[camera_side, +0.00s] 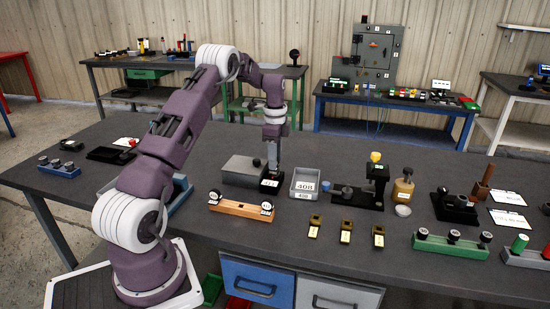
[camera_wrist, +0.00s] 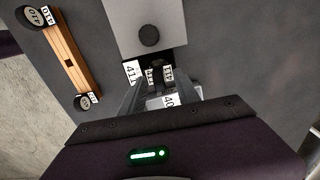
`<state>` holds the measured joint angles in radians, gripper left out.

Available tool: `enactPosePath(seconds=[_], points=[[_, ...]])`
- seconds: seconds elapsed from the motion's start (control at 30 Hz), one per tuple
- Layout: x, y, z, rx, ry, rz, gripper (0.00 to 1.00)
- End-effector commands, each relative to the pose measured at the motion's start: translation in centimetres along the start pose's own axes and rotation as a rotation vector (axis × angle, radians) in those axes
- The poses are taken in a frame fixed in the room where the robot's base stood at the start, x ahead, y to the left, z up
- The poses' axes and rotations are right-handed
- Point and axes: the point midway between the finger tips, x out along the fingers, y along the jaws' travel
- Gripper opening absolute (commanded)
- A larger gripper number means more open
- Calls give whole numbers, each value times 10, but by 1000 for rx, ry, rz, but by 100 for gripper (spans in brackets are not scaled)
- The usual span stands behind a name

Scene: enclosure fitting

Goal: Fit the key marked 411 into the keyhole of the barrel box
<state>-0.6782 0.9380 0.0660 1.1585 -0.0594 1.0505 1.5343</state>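The barrel box (camera_side: 240,171) is a grey block with a round black knob; it also shows in the wrist view (camera_wrist: 120,22). A black part at its right end (camera_side: 270,184) carries a white label, which reads 411 in the wrist view (camera_wrist: 131,71). My gripper (camera_side: 273,165) points down over this black end. In the wrist view its fingertips (camera_wrist: 158,78) are close around a small dark key (camera_wrist: 158,66) with white tags beside it, one seeming to read 411. The keyhole is hidden beneath, so I cannot tell how deep the key sits.
A wooden rack (camera_side: 240,208) in front holds two round black keys at its ends; its middle slot looks empty. A grey bin labelled 408 (camera_side: 315,178) stands close right of my gripper. A black fixture (camera_side: 345,199) with a yellow-topped post is farther right.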

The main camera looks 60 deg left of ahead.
Motion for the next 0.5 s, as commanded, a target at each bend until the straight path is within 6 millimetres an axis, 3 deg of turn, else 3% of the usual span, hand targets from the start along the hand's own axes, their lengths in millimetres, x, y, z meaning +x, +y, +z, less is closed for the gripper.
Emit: enactPosePath(seconds=[0.1,0.33,0.5], points=[[-9,-1,0,0,0,-4,38],[-55,-1,0,0,0,-4,38],[-71,0,0,0,0,-1,38]])
